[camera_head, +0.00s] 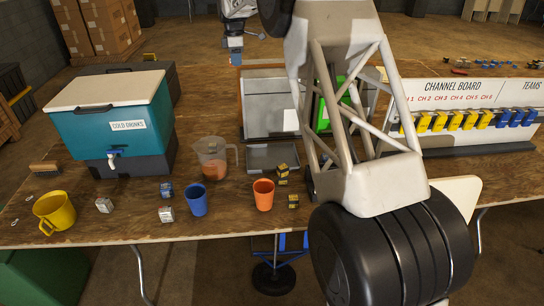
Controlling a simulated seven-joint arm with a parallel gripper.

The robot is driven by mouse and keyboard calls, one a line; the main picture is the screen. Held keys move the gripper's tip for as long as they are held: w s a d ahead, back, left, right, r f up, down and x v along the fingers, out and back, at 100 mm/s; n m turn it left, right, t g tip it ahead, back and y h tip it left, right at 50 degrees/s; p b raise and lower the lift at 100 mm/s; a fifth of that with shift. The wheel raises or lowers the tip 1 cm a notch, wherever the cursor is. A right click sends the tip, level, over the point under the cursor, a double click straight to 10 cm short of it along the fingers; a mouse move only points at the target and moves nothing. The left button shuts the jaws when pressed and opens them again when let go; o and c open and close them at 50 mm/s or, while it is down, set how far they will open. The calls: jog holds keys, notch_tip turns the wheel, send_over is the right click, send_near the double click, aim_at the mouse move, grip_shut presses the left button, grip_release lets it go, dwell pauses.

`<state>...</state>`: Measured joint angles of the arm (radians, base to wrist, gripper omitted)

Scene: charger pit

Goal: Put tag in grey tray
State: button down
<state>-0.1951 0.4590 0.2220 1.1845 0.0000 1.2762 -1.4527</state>
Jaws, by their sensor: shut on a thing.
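My gripper (236,50) is small and far off at the top middle, hanging from a white wrist above the back edge of the table. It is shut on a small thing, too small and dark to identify. The grey tray (272,157) is a shallow tray on the table, right of the clear jug and in front of a metal box. It looks empty in its visible part. My gripper is above and behind it, apart from it. Two small pale pieces (27,198) lie at the table's left end; I cannot tell whether they are tags.
A teal cooler (110,115), clear jug (214,160), yellow mug (55,212), blue cup (197,200) and orange cup (263,195) stand on the table. Several small boxes (166,214) lie between them. A metal box (265,105) and channel board (455,92) stand behind. My arm hides the table's right middle.

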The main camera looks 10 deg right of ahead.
jog(key=s+d+f, duration=0.1)
jog(key=s+d, duration=1)
jog(key=d, duration=0.2)
send_over(274, 158)
notch_tip(274, 158, down, 25)
jog(key=shift+s+a+f+m, duration=0.1)
jog(key=shift+f+m, duration=0.3)
jog(key=shift+f, duration=0.15)
jog(key=shift+f, duration=0.15)
jog(key=shift+f, duration=3)
jog(key=shift+f, duration=1.85)
jog(key=shift+f, duration=0.15)
